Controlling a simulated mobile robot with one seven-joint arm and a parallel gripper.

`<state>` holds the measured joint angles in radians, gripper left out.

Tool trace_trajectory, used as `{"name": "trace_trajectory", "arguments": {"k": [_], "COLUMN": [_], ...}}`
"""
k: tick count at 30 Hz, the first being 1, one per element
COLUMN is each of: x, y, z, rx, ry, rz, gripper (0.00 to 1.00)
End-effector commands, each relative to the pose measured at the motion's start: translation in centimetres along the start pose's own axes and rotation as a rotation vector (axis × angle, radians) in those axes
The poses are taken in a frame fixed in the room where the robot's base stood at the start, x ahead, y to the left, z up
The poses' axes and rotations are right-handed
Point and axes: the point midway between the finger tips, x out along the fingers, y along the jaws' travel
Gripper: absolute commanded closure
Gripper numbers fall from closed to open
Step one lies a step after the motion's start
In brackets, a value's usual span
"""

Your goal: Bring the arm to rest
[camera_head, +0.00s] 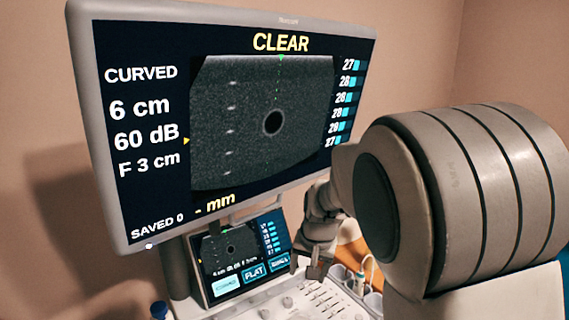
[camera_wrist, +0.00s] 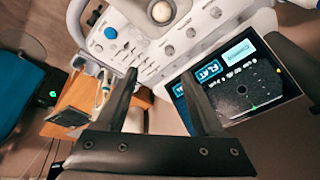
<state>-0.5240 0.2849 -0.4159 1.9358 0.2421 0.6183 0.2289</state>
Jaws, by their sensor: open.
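My gripper (camera_wrist: 160,85) is open, with nothing between its two dark fingers in the wrist view. In the head view my gripper (camera_head: 311,268) hangs over the right part of the ultrasound control panel (camera_head: 290,306), close to the small touch screen. My arm is bent, and its large grey link fills the right of the head view and hides what is behind it. The control panel (camera_wrist: 165,60) and its knobs lie beyond the fingers in the wrist view. I cannot tell how far above the panel the fingertips are.
A large monitor (camera_head: 265,125) reads CLEAR, CURVED, 6 cm, 60 dB, F 3 cm and SAVED 0. The touch screen (camera_head: 240,258) shows FLAT; it is beside the fingers in the wrist view (camera_wrist: 240,85). Probes in holders (camera_head: 362,280) stand right of the panel. A blue surface (camera_wrist: 20,85) is at left.

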Motion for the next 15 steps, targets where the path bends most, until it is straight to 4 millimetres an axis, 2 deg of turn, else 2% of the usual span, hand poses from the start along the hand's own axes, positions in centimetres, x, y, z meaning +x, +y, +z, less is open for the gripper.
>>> {"name": "trace_trajectory", "arguments": {"k": [1,6,15], "x": [-1.7,-6.2,-13.1], "y": [0.7,2.7,6.2], "z": [0.4,2.6,7.4], "rx": [0.001,-0.028,-0.107], "ry": [0.002,0.004,0.045], "rz": [-0.020,-0.061,-0.091], "gripper": [0.31,0.31,0.31]}}
